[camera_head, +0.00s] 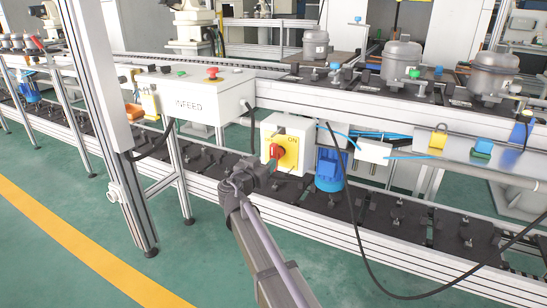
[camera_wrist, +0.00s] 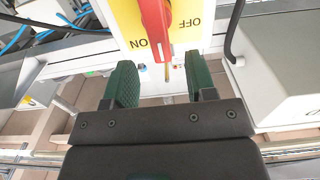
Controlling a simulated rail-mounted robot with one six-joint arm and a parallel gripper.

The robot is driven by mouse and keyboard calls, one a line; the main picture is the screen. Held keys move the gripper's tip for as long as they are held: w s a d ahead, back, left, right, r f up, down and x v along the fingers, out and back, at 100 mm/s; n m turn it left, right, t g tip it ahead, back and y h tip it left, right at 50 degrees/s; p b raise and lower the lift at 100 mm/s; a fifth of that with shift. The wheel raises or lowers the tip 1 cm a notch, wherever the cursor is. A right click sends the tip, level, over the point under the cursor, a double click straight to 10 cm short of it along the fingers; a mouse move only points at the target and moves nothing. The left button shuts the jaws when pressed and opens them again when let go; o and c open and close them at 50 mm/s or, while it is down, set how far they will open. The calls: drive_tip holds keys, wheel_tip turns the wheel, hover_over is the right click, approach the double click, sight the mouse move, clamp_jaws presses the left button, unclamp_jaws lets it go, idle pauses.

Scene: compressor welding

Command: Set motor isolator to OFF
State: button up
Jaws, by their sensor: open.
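The motor isolator is a white box (camera_head: 297,127) with a yellow plate (camera_head: 290,160) and a red rotary handle (camera_head: 277,152), mounted on the conveyor frame. In the wrist view the red handle (camera_wrist: 155,22) stands nearly upright in the picture, its lower end beside the upside-down word ON. The word OFF is on the yellow plate (camera_wrist: 186,38) to the right. My gripper (camera_wrist: 158,72) is open, its two green fingers apart below the handle, with nothing visible held between them. In the head view my gripper (camera_head: 270,167) is just below the handle and hides part of the plate.
A white INFEED control box (camera_head: 196,98) with a red emergency button (camera_head: 212,73) is left of the isolator. A blue motor (camera_head: 329,170) is close on its right. Black and blue cables hang nearby. Conveyor rails run above and below.

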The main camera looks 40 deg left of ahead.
sight(272, 155)
drive_tip(key=x, duration=0.6)
drive_tip(key=shift+w, duration=0.4)
drive_tip(key=c, duration=0.6)
drive_tip(key=shift+c, duration=0.2)
drive_tip(key=shift+n, duration=0.3)
drive_tip(key=n, duration=0.4)
drive_tip(key=shift+s+a+f, duration=0.1)
drive_tip(key=shift+a+f, duration=0.05)
drive_tip(key=shift+a, duration=0.15)
drive_tip(key=n, duration=0.5)
drive_tip(key=shift+s+a+f+b, duration=0.1)
drive_tip(key=shift+a+f+b, duration=0.1)
drive_tip(key=shift+b, duration=0.1)
drive_tip(key=n, duration=0.4)
drive_tip(key=shift+a+f, duration=0.15)
drive_tip(key=shift+f, duration=0.1)
drive_tip(key=shift+f+n+b, duration=0.15)
drive_tip(key=shift+n+b, duration=0.1)
drive_tip(key=shift+n, duration=0.8)
drive_tip(key=shift+f+n+b, duration=0.1)
drive_tip(key=shift+n+b, duration=0.1)
drive_tip(key=shift+n, duration=0.85)
